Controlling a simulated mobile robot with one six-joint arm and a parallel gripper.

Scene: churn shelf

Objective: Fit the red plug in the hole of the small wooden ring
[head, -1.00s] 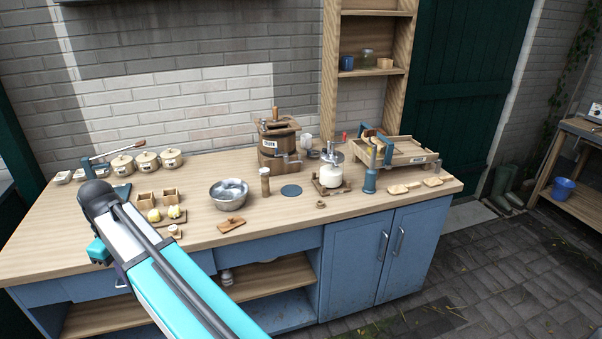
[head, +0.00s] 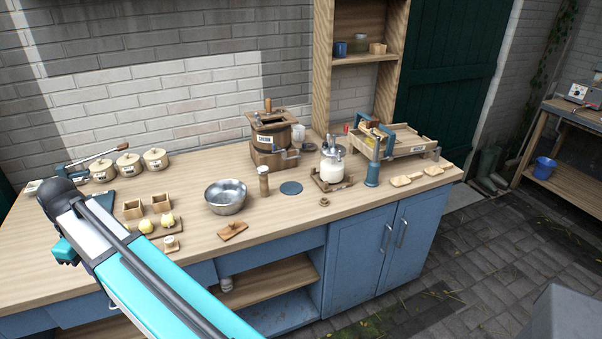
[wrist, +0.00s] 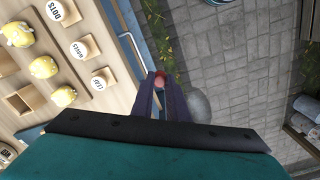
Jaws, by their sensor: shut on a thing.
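My gripper (wrist: 160,100) shows in the wrist view, with its two dark purple fingers closed on the red plug (wrist: 159,81). Only the plug's reddish rounded end shows between the fingertips; the rest is hidden. The small wooden ring (head: 324,202) lies on the worktop near its front edge in the head view, in front of the glass jar churn. Its hole is small at this distance. The gripper is well apart from the ring, low at the left; its fingers are not clear in the head view.
The wooden worktop (head: 285,220) carries a steel bowl (head: 226,196), a wooden pepper-mill shape (head: 264,182), a blue disc (head: 291,188), a jar churn (head: 332,168) and a blue post (head: 372,172). Wooden paddles (head: 405,180) lie at right. Bare wood surrounds the ring.

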